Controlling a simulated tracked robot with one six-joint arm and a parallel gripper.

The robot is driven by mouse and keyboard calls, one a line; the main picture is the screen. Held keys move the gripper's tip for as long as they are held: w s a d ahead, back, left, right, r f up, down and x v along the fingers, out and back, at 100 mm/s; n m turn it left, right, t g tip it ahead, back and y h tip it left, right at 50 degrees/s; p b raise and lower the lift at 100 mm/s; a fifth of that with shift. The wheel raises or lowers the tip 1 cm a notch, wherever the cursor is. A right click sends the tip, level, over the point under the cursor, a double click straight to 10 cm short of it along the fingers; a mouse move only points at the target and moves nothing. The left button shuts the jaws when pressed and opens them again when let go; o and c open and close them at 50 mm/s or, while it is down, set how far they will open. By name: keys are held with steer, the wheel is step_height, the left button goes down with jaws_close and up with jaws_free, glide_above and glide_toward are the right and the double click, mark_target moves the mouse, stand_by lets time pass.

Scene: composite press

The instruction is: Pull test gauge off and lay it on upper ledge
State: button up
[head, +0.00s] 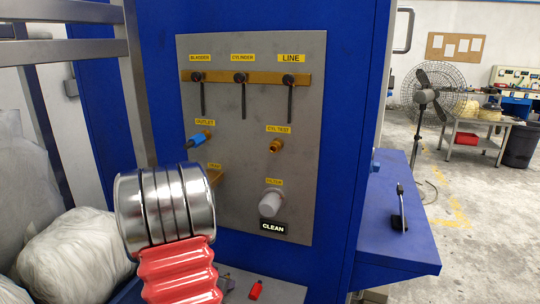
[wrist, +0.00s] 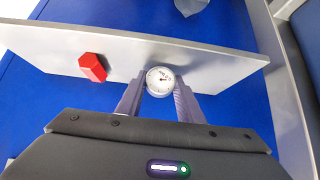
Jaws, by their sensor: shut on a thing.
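In the wrist view the test gauge (wrist: 160,80), with a round white dial, sits between the two grey fingers of my gripper (wrist: 158,92). The fingers are shut on it, and its dial faces the camera. The gauge overlaps the near edge of a grey ledge (wrist: 205,64); I cannot tell whether it touches the ledge. A grey ledge (head: 288,292) also shows at the bottom of the head view. The CYL TEST port (head: 276,146) on the grey panel is a bare brass fitting. In the head view my arm hides my gripper and the gauge.
A red block (wrist: 93,67) lies on the ledge left of the gauge; a red piece (head: 255,290) shows there in the head view. The panel (head: 255,195) carries black valve levers, a blue-ended outlet (head: 197,140) and a white filter (head: 270,204). A blue side shelf (head: 395,245) juts out right.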

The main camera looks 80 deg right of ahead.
steer(key=o, duration=1.2)
steer(key=shift+v, duration=6.85)
